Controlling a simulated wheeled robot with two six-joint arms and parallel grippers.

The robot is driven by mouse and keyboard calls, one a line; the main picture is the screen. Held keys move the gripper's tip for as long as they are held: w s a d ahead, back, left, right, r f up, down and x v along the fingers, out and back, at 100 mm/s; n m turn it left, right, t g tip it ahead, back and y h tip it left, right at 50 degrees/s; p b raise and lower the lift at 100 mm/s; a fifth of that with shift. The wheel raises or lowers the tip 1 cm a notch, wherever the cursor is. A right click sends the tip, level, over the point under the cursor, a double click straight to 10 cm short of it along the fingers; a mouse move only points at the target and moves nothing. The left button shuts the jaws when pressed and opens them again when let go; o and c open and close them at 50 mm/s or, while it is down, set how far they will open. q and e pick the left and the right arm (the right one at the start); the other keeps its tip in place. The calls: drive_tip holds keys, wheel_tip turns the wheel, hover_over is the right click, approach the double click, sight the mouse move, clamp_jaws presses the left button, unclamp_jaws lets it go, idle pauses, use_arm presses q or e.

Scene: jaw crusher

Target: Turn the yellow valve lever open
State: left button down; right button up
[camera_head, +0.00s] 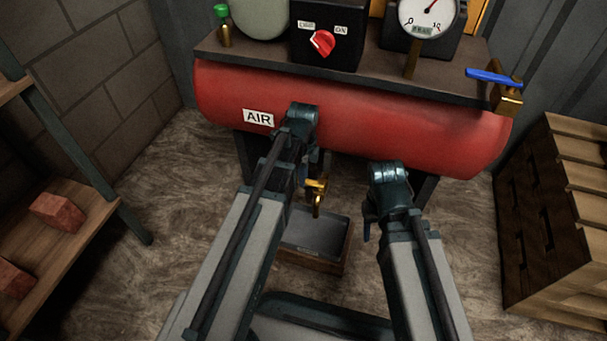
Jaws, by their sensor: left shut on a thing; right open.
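The yellow valve lever (315,185) shows below the middle of the red air tank (400,127), on a small brass drain valve above a tray. My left gripper (305,178) reaches down in front of the tank and is shut on the yellow lever. Its arm and wrist hide much of the fingers and part of the valve. My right gripper (369,230) is to the right of the valve, apart from it, pointing down. It is open and empty, with its fingers mostly hidden by its wrist.
An open tray (345,248) stands on the floor under the valve. A blue lever (493,77), a gauge (427,17) and a red switch knob (322,42) sit on top of the tank. A shelf (80,200) is at left and a wooden crate (545,215) at right.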

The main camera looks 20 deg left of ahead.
use_arm(q)
drive_tip(key=s+d+n, duration=0.5)
drive_tip(key=n, duration=1.2)
drive_tip(key=shift+s+d+n, duration=0.1)
drive_tip(key=shift+n, duration=0.2)
idle(0.3)
drive_tip(key=c, duration=0.7)
unclamp_jaws()
drive_tip(key=shift+r, duration=0.1)
